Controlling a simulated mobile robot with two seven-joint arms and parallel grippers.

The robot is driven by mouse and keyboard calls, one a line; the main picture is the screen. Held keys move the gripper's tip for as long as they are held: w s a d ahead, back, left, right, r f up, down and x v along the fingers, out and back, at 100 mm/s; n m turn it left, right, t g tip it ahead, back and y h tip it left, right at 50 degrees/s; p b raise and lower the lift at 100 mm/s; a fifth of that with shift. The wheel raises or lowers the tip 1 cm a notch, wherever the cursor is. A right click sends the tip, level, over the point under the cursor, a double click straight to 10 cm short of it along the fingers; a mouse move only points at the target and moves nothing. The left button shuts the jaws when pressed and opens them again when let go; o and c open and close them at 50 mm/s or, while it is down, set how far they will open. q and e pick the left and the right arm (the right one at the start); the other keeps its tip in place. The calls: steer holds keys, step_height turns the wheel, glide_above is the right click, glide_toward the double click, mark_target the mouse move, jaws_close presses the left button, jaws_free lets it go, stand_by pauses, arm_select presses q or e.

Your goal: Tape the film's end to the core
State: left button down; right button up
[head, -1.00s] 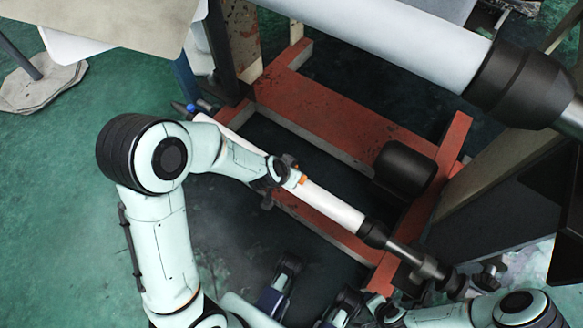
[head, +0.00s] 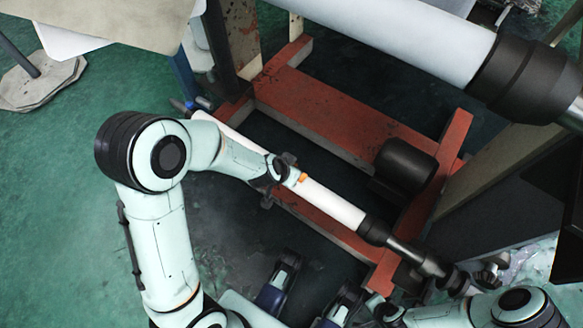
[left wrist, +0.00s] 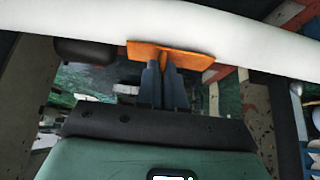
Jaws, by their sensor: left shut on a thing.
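The core (head: 335,208) is a thin white tube running diagonally across the middle of the head view, with a dark end and metal shaft at its lower right. An orange piece of tape (head: 302,178) is at its surface. In the left wrist view the orange tape (left wrist: 172,58) lies against the underside of the white core (left wrist: 240,38). My left gripper (head: 280,172) is shut on the tape, its dark fingers (left wrist: 163,62) gripping a folded part. No separate film end can be made out. My right arm is at the lower right; its gripper's fingers are not clear.
A large white film roll (head: 400,35) with a black end (head: 525,78) lies above. A red frame (head: 335,118) stands on the green floor (head: 50,190) beneath the core. A black cylinder (head: 405,165) sits on the frame. A beige panel (head: 120,20) is at the top left.

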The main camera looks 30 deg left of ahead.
arm_select(q)
steer(key=shift+f+b, duration=0.35)
steer(key=shift+f, duration=0.1)
stand_by(0.8)
steer(key=c, duration=1.2)
jaws_free()
